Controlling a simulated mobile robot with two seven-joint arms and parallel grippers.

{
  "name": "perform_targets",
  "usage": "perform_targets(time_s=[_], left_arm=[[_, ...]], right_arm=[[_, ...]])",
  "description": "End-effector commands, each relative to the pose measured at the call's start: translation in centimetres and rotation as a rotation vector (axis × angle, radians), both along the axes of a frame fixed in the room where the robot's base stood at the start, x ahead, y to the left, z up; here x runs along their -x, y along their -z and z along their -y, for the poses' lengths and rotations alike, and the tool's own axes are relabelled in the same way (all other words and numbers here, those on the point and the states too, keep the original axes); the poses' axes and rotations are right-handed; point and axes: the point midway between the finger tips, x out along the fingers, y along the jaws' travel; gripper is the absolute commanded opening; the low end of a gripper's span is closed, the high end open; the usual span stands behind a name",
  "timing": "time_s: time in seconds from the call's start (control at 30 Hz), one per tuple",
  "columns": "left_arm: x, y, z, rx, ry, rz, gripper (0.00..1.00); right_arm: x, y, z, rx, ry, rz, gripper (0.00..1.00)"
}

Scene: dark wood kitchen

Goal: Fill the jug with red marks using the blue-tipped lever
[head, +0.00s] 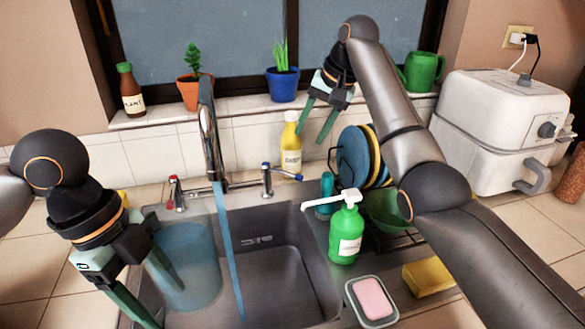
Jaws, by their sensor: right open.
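The jug (192,270) is a translucent blue vessel in the left of the sink; no red marks can be made out on it. A stream of water (229,255) runs from the tap (208,125) and passes along the jug's right side in the picture. The blue-tipped lever (266,180) is right of the tap, and the red-tipped lever (176,192) is left of it. My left gripper (168,308) is at the jug's left side, fingers apart, one overlapping the jug in view. My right gripper (312,136) is open and empty, above and right of the blue-tipped lever.
A yellow bottle (291,150) stands behind the blue-tipped lever. A green soap dispenser (345,235), a pink soap in a dish (370,298), a yellow sponge (428,276) and plates in a rack (355,152) are right of the sink (285,255). Potted plants line the sill.

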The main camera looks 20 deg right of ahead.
Motion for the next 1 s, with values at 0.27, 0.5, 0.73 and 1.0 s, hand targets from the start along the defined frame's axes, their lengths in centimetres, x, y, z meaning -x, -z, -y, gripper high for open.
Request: perform_targets(time_s=[0.27, 0.5, 0.73, 1.0], left_arm=[[-0.07, -0.23, 0.07, 0.005, 0.001, 0.006, 0.0], [-0.07, -0.23, 0.07, 0.005, 0.001, 0.006, 0.0], [-0.08, -0.23, 0.07, 0.005, 0.0, 0.006, 0.0], [-0.08, -0.23, 0.07, 0.005, 0.0, 0.006, 0.0]], right_arm=[[-0.05, -0.01, -0.1, -0.166, 0.507, -0.141, 0.47], [-0.05, 0.09, -0.13, -0.307, 0.948, -0.266, 0.47], [0.0, 0.27, -0.2, -0.436, 1.361, -0.387, 0.47], [0.05, 0.45, -0.19, -0.54, 1.7, -0.484, 0.47]])
